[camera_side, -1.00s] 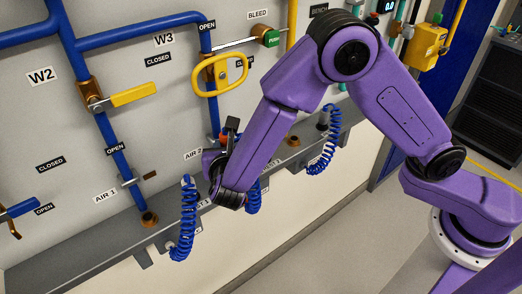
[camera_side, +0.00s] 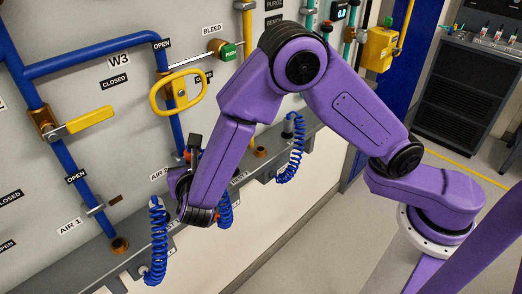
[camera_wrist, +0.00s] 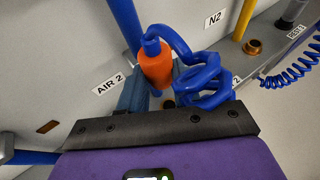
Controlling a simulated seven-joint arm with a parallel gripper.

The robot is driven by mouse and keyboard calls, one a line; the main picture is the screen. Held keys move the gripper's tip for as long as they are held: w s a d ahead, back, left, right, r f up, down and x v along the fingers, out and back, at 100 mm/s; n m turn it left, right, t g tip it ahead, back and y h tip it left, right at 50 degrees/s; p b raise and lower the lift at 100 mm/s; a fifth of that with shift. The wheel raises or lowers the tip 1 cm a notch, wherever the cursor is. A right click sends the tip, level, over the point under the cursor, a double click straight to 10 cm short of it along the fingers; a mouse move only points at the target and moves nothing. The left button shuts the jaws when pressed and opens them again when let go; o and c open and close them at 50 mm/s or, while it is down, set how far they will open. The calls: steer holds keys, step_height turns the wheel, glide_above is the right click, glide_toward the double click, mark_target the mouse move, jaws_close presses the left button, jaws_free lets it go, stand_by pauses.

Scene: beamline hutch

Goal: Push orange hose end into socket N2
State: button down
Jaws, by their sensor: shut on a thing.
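The orange hose end (camera_wrist: 156,68) with its blue coiled hose (camera_wrist: 205,85) is in the wrist view, above a brass fitting (camera_wrist: 168,103) by the AIR 2 label. I cannot tell whether it touches that fitting. My gripper (camera_wrist: 155,90) is shut on the hose end; its grey-blue fingers are partly hidden. In the side view my gripper (camera_side: 187,165) is by the AIR 2 label, mostly hidden behind my wrist. The N2 label (camera_wrist: 215,19) is beside a yellow pipe with a brass socket (camera_wrist: 252,47) below, right of the hose end. That socket also shows in the side view (camera_side: 261,152).
A blue pipe (camera_wrist: 125,22) comes down close to the hose end. A yellow handwheel (camera_side: 178,92) stands out above my gripper. Other blue coiled hoses hang from the grey ledge (camera_side: 210,176), one at left (camera_side: 157,240) and one at right (camera_side: 290,150).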

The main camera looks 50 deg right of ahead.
mark_target(259, 156)
steer(key=d+m+h, duration=0.1)
steer(key=d, duration=0.2)
steer(key=w+d+m+g+h, duration=0.1)
steer(key=d, duration=0.3)
steer(key=d+g, duration=0.1)
steer(key=d, duration=0.2)
steer(key=shift+w+d+m+h, duration=0.15)
steer(key=shift+w+m+h, duration=0.15)
steer(key=shift+m+h, duration=0.1)
steer(key=s+d+m+g+h, duration=0.1)
steer(key=d+m+g+h, duration=0.15)
steer(key=d, duration=0.85)
steer(key=shift+m+g, duration=0.25)
steer(key=shift+m, duration=0.1)
steer(key=shift+d+f, duration=0.1)
steer(key=shift+f, duration=3.3)
steer(key=shift+f, duration=0.55)
steer(key=c, duration=0.7)
jaws_free()
